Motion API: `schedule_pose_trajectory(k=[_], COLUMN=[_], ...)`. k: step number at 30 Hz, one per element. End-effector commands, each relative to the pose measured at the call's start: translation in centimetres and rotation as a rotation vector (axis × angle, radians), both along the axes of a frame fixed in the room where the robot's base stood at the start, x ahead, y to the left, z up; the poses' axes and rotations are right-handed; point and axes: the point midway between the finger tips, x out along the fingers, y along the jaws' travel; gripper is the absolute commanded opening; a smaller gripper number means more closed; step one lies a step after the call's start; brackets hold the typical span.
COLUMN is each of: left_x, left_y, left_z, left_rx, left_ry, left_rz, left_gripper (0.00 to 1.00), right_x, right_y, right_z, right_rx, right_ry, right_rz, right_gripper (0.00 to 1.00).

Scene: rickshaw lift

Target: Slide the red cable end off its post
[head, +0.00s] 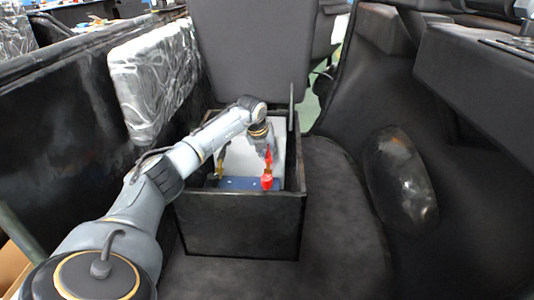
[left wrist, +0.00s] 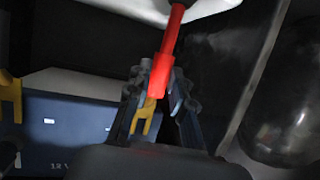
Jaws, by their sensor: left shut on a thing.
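The red cable end (head: 267,181) is at the front right of the blue battery (head: 238,184) in the head view. It also shows in the left wrist view (left wrist: 168,55), with a yellow forked lug (left wrist: 145,116) at its lower end. My left gripper (head: 268,153) reaches down from above and is shut on the red cable end. In the left wrist view its fingers (left wrist: 160,100) stand on both sides of the red sleeve. The post is hidden, and I cannot tell whether the lug is around it. My right gripper is not in view.
The battery sits in an open black box (head: 243,225) whose walls surround it. A second yellow lug (head: 219,166) is at the battery's left side. A grey seat back (head: 250,50) rises behind. The dark floor right of the box (head: 340,220) is clear.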

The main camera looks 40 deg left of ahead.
Motion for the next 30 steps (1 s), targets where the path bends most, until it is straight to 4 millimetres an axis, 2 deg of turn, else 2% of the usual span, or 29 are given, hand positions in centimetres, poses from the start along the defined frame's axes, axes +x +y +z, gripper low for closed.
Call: schedule_pose_trajectory(k=[10,11,13,14,23,26,30], left_x=[0.3,0.3,0.3,0.3,0.2,-0.1,-1.1], left_y=[0.4,0.4,0.4,0.4,0.3,0.3,0.0], left_z=[0.4,0.4,0.4,0.4,0.3,1.0,3.1], left_rx=[0.007,0.007,0.007,0.007,0.005,0.005,0.008], left_ry=[-0.015,-0.016,-0.014,-0.013,-0.009,-0.009,-0.012], left_rz=[0.003,0.004,0.004,0.004,0.002,0.002,0.001], left_gripper=[0.0,0.28,0.42,0.45,0.45,0.45,0.45], right_x=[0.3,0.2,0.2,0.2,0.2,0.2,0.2], right_y=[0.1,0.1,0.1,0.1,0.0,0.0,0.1], right_z=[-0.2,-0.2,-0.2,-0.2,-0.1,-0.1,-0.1], right_rx=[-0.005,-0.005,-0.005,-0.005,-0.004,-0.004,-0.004], right_ry=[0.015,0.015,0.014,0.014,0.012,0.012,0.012], right_rz=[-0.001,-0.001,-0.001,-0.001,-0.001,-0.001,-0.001], right_gripper=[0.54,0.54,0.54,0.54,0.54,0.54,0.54])
